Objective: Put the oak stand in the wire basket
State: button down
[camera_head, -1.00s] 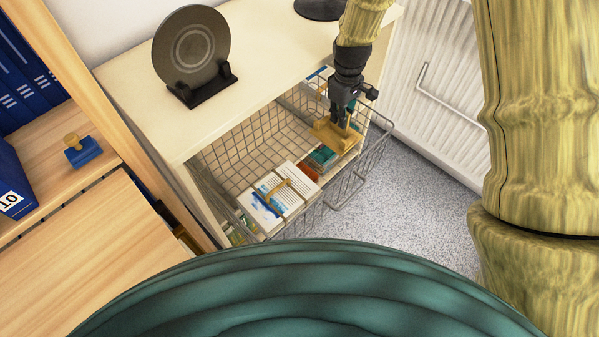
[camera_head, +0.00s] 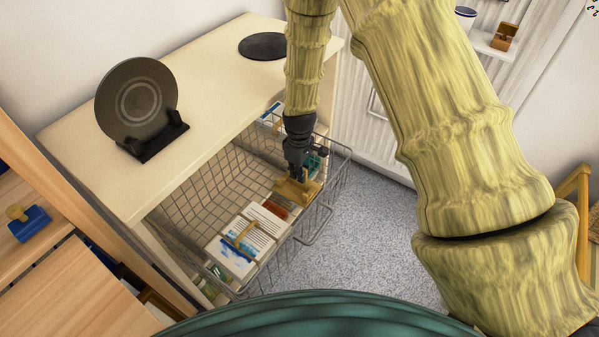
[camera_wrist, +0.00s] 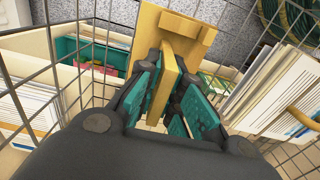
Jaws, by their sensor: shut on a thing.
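The oak stand (camera_head: 297,192) is a golden wooden piece with a flat base and an upright plate. My gripper (camera_head: 298,173) points down and is shut on it. In the wrist view the upright plate of the stand (camera_wrist: 172,75) is between the teal finger pads of my gripper (camera_wrist: 170,95). The wire basket (camera_head: 185,204) is pulled out from under the cream cabinet top. The stand is over the right front part of the basket, near its rim. I cannot tell whether it touches anything below.
Papers and a booklet with a wooden-handled thing (camera_head: 243,238) lie in the front of the basket. A dark plate on a black stand (camera_head: 137,100) and a dark disc (camera_head: 263,46) are on the cabinet top. A white radiator stands behind. Speckled floor lies right of the basket.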

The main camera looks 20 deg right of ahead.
jog(key=c, duration=1.5)
grip_release()
jog(key=shift+c, duration=0.2)
jog(key=shift+r, duration=0.1)
notch_tip(320, 180, up, 12)
jog(key=shift+p, duration=0.9)
